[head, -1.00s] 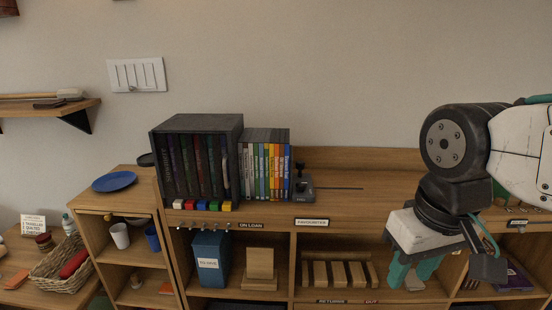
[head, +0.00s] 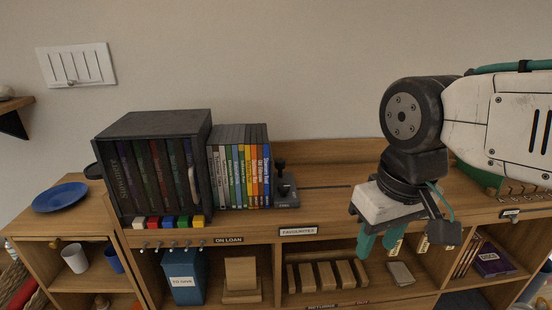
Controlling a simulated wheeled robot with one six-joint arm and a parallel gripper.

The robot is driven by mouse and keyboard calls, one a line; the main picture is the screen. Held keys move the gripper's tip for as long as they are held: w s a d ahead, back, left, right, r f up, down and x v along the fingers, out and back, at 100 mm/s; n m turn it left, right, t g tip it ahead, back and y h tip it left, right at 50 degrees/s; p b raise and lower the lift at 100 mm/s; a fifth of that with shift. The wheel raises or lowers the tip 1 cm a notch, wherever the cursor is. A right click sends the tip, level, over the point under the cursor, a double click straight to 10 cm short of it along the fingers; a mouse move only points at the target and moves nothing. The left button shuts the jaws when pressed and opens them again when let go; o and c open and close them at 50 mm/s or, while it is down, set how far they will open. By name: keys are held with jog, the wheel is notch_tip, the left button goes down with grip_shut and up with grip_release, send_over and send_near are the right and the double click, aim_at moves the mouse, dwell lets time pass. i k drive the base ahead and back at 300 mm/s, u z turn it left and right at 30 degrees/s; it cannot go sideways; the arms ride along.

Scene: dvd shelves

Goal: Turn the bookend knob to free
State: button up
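The bookend (head: 286,194) is a dark metal piece on the shelf top, at the right end of a row of DVDs (head: 240,168). Its black knob (head: 281,165) stands up from it; its exact setting is too small to read. A slot (head: 325,187) runs along the shelf top to the right of the bookend. My gripper (head: 377,243) hangs to the right of the bookend and lower in the picture, in front of the shelf. Its teal fingers point down with a small gap between them and nothing visible in it. It is apart from the knob.
A dark case (head: 153,124) of discs stands left of the DVDs, with coloured blocks (head: 168,222) before it. Below are a blue box (head: 184,276) and a wooden rack (head: 328,274). A blue plate (head: 60,197) lies far left.

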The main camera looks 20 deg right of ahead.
aim_at(284, 189)
jog(key=k, duration=1.05)
jog(key=z, duration=1.15)
jog(key=i, duration=1.25)
jog(key=u, duration=0.9)
jog(key=i, duration=0.35)
jog(key=u, duration=0.5)
